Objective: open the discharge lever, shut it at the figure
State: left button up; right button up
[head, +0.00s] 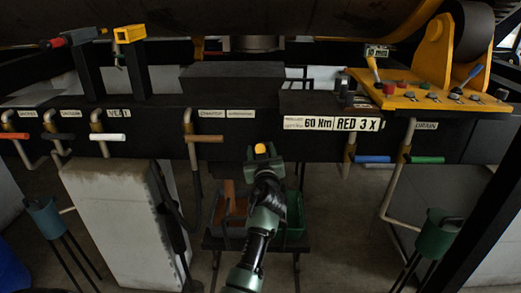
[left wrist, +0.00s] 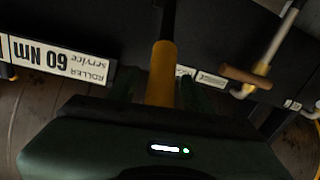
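My left gripper (head: 262,160) is in front of the dark panel, at the middle of the head view. A yellow grip (head: 261,148) shows at its tips. In the left wrist view this yellow grip (left wrist: 161,75) lies between the two fingers, with a dark rod beyond it. I cannot tell whether the fingers press on it. I cannot read a label that names it as the discharge lever. A small plate with figures (head: 377,51) stands above the yellow console at the right; its text is too small to be sure of. My right gripper is not in view.
A brown-handled lever (head: 205,138) hangs left of my gripper. White, black and red-handled levers are further left, blue and green ones right. A "60 Nm RED 3 x" sign (head: 332,124) is on the panel. Bins (head: 292,231) stand on a low stand below. A yellow console (head: 430,95) is at right.

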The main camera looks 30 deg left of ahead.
pick_arm(q)
grip_shut()
dwell(1.3)
